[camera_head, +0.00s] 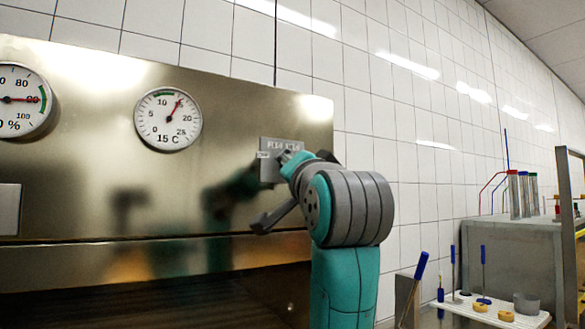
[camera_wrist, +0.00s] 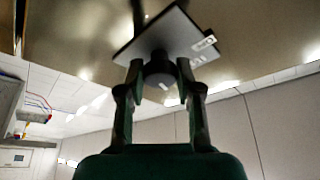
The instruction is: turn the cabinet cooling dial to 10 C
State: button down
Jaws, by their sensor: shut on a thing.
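The dark round cooling dial knob (camera_wrist: 158,70) sits on a square plate (camera_wrist: 150,40) on the steel cabinet face. My gripper (camera_wrist: 158,76) is shut on the knob, one finger on each side. In the head view the plate (camera_head: 268,172) shows beside my gripper (camera_head: 290,160), whose wrist and arm hide the knob. The plate's lettering is too small to read surely, and I cannot tell the dial's setting.
A humidity gauge (camera_head: 18,115) is at the far left of the cabinet (camera_head: 90,180). A steel unit (camera_head: 515,250) with upright tubes stands at the right. A white tray (camera_head: 500,318) with blue-handled tools is at the lower right. White tiled wall (camera_head: 420,120) is behind.

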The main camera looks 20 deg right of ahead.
jog(key=shift+m, duration=0.4)
jog(key=c, duration=0.8)
grip_release()
jog(key=shift+s, duration=0.1)
jog(key=v, duration=1.2)
jog(key=shift+r, duration=0.1)
